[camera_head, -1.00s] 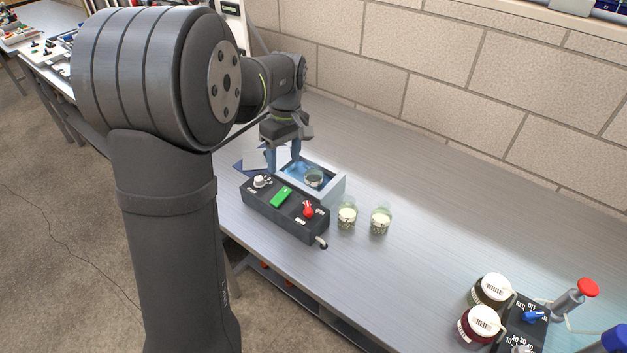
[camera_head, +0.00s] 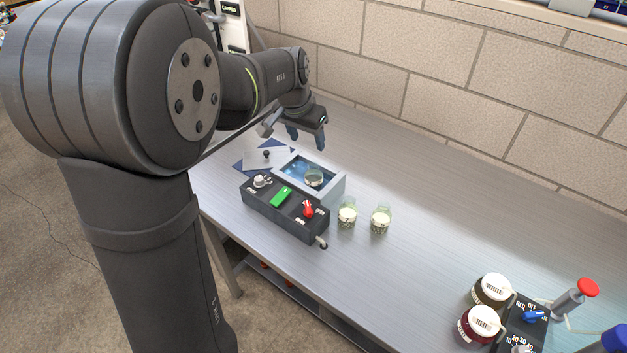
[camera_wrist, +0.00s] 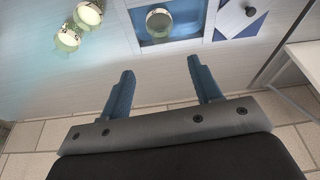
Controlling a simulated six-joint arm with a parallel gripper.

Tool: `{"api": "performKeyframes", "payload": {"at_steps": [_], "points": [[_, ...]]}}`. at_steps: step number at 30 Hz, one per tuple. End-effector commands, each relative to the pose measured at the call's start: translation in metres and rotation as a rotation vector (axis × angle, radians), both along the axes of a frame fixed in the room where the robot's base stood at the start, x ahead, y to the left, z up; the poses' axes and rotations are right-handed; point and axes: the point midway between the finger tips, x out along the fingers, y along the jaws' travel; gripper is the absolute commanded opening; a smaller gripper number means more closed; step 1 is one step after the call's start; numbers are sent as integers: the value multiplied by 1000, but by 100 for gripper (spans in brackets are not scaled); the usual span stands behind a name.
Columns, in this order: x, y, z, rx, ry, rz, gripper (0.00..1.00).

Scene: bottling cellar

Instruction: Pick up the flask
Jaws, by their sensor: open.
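A small clear glass flask (camera_head: 314,178) sits in the blue-lined bath (camera_head: 334,190). In the wrist view this flask (camera_wrist: 159,22) shows near the top, ahead of the space between my fingers. Two more glass flasks, (camera_head: 347,217) and (camera_head: 381,220), with pale contents stand side by side on the bench, right of the bath. They also show at the top left of the wrist view (camera_wrist: 68,39) (camera_wrist: 89,13). My gripper (camera_head: 306,140) is open and empty, above the bench behind the bath, apart from every flask. The lower part of the bath flask is hard to make out.
A black control box (camera_head: 285,208) with a green display and a red knob fronts the bath. A lid with a black knob (camera_head: 266,156) lies left of the bath. Jars marked WHITE (camera_head: 492,290) and RED (camera_head: 481,325) stand front right. The brick wall runs behind; mid-bench is clear.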

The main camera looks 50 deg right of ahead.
Motion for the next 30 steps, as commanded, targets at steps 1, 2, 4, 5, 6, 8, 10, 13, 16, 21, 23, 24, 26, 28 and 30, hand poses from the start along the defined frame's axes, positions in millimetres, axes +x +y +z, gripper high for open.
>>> {"api": "performKeyframes", "payload": {"at_steps": [1,2,4,5,6,8,10,13,16,21,23,24,26,28,30], "points": [[0,-3,-12,5,3,0,58],[0,-4,-19,6,3,0,58],[1,-9,-34,6,3,1,58],[1,-11,-40,6,3,1,58],[1,-14,-48,6,2,2,58],[2,-17,-61,5,2,2,58],[2,-22,-74,5,2,2,58],[3,-26,-89,4,1,3,58],[3,-29,-98,3,1,3,58],[4,-31,-105,2,1,3,58],[4,-32,-110,3,1,3,58],[4,-32,-115,4,3,4,58],[5,-34,-124,4,3,4,58],[6,-36,-135,5,3,4,58],[6,-39,-144,4,2,3,58]]}}
